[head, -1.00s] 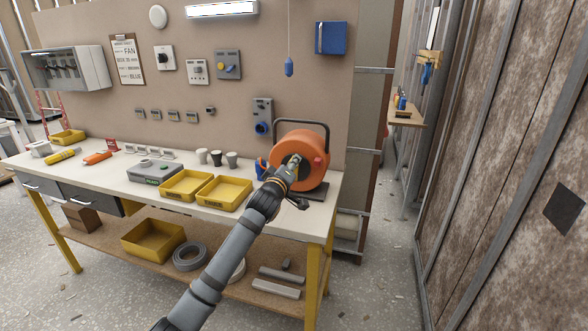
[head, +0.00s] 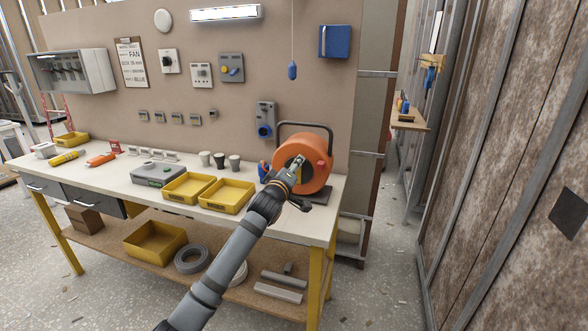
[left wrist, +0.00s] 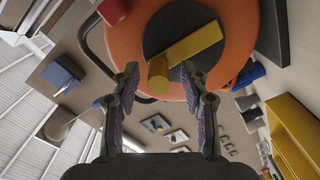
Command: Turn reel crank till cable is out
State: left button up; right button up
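The orange cable reel (head: 318,152) stands upright on the right end of the workbench, in a dark frame. In the left wrist view the reel (left wrist: 232,14) fills the top, with a dark hub and a yellow crank (left wrist: 194,44) ending in a yellow handle (left wrist: 158,76). My left gripper (head: 298,163) is at the reel's front face. Its fingers (left wrist: 160,72) are open, one on each side of the handle, with gaps showing; I cannot tell how deep the handle sits between them. No run of pulled-out cable is visible. My right gripper is in no view.
Yellow bins (head: 226,194) and grey cups (head: 219,160) stand left of the reel on the workbench (head: 120,183). A grey socket box (head: 265,120) and a blue box (head: 333,41) are on the wall behind. Floor right of the bench is mostly clear.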

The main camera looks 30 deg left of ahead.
pick_arm(q)
jog(key=v, duration=1.2)
